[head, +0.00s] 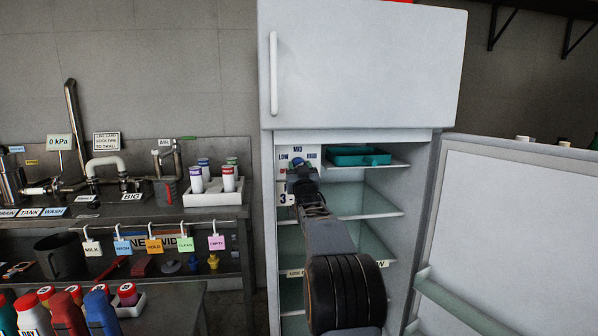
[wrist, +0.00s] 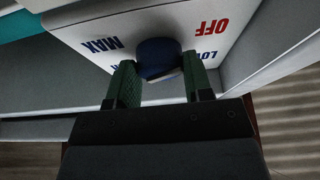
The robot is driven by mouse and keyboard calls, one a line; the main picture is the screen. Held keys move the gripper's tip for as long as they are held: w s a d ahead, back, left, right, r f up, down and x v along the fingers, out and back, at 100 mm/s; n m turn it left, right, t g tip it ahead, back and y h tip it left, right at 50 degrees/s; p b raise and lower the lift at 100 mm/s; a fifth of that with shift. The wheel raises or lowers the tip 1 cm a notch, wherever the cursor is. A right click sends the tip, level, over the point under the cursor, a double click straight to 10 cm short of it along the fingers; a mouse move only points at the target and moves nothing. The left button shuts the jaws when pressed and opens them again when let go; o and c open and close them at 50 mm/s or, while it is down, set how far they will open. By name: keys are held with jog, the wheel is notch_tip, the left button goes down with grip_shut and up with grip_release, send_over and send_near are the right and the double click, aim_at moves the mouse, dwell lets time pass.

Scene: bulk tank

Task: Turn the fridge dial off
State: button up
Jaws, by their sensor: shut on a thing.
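The fridge dial (wrist: 158,57) is a dark blue knob on a white panel printed with OFF (wrist: 211,27), MAX and partly hidden LOW lettering. My arm comes up from below in the head view and hides part of the panel. The dial's pointer cannot be made out.
The fridge's lower door (head: 520,230) stands open to the right; its upper door (head: 365,65) is shut. A teal tray (head: 358,157) sits on the top shelf beside the panel. A bench (head: 150,212) with bottles and hanging tags stands to the left.

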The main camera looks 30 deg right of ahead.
jog(key=shift+r, duration=0.15)
jog(key=o, duration=0.9)
jog(key=v, duration=1.3)
jog(key=shift+s+f, duration=0.3)
jog(key=shift+a+r, duration=0.1)
jog(key=shift+a, duration=0.05)
